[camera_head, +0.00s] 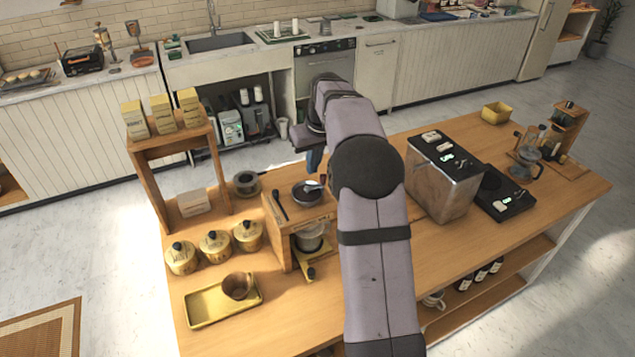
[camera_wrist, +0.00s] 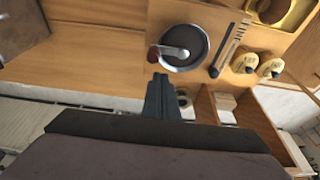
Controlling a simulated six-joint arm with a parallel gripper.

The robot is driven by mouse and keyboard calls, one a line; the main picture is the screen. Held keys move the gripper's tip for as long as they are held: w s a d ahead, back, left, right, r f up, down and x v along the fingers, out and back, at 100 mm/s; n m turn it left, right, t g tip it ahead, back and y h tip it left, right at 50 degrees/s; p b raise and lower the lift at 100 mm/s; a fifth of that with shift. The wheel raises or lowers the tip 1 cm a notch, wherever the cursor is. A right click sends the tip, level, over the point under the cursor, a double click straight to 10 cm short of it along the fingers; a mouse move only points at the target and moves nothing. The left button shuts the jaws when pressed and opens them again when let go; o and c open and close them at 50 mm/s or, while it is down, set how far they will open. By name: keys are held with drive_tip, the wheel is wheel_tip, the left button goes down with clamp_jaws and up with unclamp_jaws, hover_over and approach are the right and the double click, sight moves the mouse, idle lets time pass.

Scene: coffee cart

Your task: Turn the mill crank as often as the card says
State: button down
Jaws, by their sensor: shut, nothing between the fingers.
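The mill (camera_head: 289,222) is a wooden box with a dark round bowl on top, right of the canisters. Its crank (camera_head: 313,185) lies across the bowl; in the wrist view the crank (camera_wrist: 176,51) is a pale metal arm with a reddish-brown knob (camera_wrist: 153,53) at its left end. My gripper (camera_head: 314,168) is shut and empty, pointing down just behind the bowl. In the wrist view its fingertips (camera_wrist: 160,77) are close to the knob; I cannot tell whether they touch it. I can make out no card with a readable number.
A wooden shelf (camera_head: 150,175) with several boxes on top stands left of the mill. Yellow canisters (camera_head: 215,244) and a yellow tray (camera_head: 196,313) with a brown cup sit in front of it. A metal-sided machine (camera_head: 440,190) stands to the right.

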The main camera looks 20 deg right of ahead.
drive_tip(key=shift+f+b, duration=0.8)
drive_tip(key=shift+f, duration=0.4)
drive_tip(key=shift+r+p, duration=0.35)
idle(0.4)
drive_tip(key=shift+r+p, duration=0.35)
drive_tip(key=shift+r, duration=0.3)
